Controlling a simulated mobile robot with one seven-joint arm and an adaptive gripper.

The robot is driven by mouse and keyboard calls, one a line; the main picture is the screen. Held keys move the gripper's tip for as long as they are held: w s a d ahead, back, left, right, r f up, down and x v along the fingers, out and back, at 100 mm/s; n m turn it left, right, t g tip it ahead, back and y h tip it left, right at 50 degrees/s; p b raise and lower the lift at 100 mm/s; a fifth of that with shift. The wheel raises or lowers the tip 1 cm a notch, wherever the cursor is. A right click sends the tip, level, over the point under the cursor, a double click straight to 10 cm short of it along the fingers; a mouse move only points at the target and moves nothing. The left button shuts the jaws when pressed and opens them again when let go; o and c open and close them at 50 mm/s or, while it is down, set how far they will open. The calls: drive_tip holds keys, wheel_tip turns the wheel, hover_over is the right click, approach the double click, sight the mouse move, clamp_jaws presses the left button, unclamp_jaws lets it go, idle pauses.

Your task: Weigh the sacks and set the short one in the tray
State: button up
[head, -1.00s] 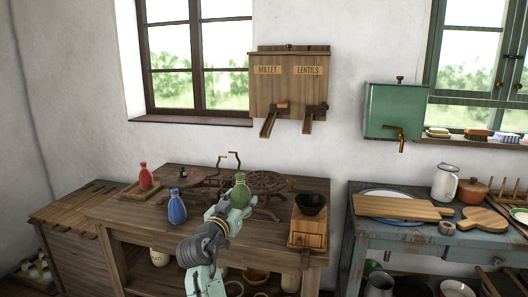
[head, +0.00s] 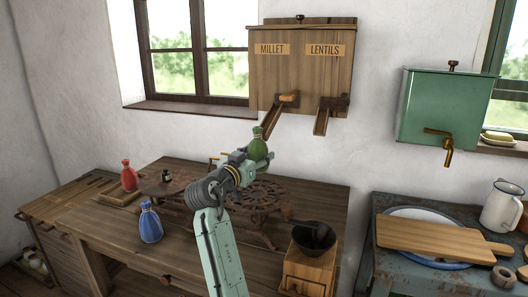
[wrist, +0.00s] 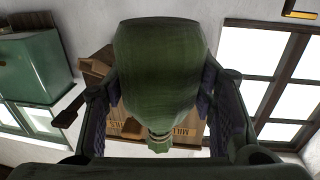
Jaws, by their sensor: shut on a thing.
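My gripper (head: 252,160) is shut on the green sack (head: 258,144) and holds it upright above the scale, just below the millet chute. In the wrist view the green sack (wrist: 158,75) fills the space between the two fingers (wrist: 160,110). The red sack (head: 129,178) stands at the left by a small flat wooden tray (head: 108,198); whether it stands on it is hard to tell. The blue sack (head: 150,224) stands on the bench in front. The dark iron scale (head: 262,208) stands mid-bench, partly hidden by my arm. A small dark weight (head: 166,175) sits on its left side.
A wooden dispenser (head: 318,75) marked MILLET and LENTILS hangs on the wall, its chutes jutting out above the bench. A coffee grinder (head: 308,268) stands at the bench's right. A green water tank (head: 425,105) hangs further right. The bench front (head: 105,238) is partly clear.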

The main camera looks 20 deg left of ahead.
drive_tip(key=shift+f+b, duration=1.9)
drive_tip(key=shift+f, duration=1.5)
drive_tip(key=shift+f+b, duration=0.5)
drive_tip(key=shift+f, duration=0.05)
